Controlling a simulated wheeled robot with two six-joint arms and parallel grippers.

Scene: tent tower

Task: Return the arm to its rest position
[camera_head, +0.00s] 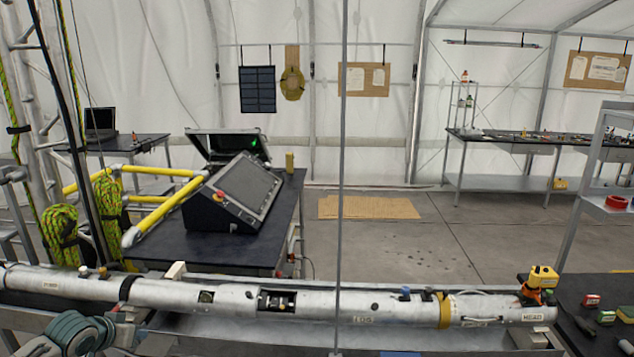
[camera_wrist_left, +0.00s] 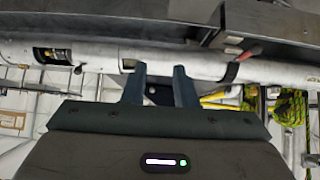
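My left arm and gripper (camera_head: 108,334) show at the bottom left of the head view, in front of the long silver tube. The fingertips there are hard to make out. In the left wrist view the two dark fingers of my left gripper (camera_wrist_left: 160,86) stand apart with a gap and nothing held between them. They point at the silver tube (camera_wrist_left: 95,53) and overlap it in the picture; I cannot tell whether they touch it. My right arm and gripper are not in view.
The long silver tube (camera_head: 380,304) spans the front. A dark table (camera_head: 240,244) behind it carries an open console case (camera_head: 234,193). Yellow rails (camera_head: 150,215) and green rope (camera_head: 60,230) stand at left. A side table (camera_head: 590,300) with small items is at right. Floor beyond is open.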

